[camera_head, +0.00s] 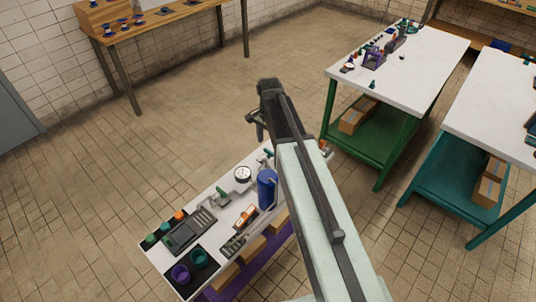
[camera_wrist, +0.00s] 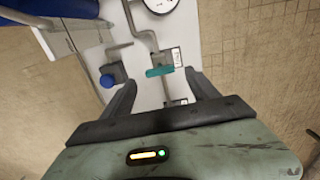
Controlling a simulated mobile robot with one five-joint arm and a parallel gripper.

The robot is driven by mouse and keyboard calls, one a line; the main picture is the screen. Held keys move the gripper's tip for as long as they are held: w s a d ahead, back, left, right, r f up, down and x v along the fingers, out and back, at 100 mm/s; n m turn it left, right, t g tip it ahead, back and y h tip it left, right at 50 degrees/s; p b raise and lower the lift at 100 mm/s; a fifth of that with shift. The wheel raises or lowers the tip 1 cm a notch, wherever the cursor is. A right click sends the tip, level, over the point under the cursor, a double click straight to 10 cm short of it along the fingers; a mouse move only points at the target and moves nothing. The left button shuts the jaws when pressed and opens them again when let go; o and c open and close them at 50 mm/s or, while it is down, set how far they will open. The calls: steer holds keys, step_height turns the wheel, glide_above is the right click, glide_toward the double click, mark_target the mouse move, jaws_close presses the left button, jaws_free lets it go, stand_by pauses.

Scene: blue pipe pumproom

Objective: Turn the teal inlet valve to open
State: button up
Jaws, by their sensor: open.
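The teal inlet valve handle (camera_wrist: 159,72) shows in the wrist view as a short bar lying crosswise on a grey pipe. My gripper (camera_wrist: 161,82) is open, with one finger on each side of the handle in the picture. The handle appears just beyond the fingertips. I cannot tell the height gap or whether anything touches. In the head view my gripper (camera_head: 256,126) hangs over the far end of the white bench (camera_head: 150,247), and my arm hides part of that end.
A blue knob (camera_wrist: 107,80) sits close to the left finger. A pressure gauge (camera_head: 242,175) and a blue cylinder (camera_head: 267,188) stand on the bench. Purple (camera_head: 180,274) and teal (camera_head: 199,257) cups stand at the near end. Open tiled floor lies left of the bench.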

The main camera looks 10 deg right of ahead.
mark_target(269, 151)
step_height(269, 151, down, 4)
steer(key=shift+r+b, duration=0.1)
steer(key=shift+b, duration=1.1)
steer(key=shift+r, duration=0.1)
steer(key=c, duration=1.4)
steer(key=shift+o, duration=0.2)
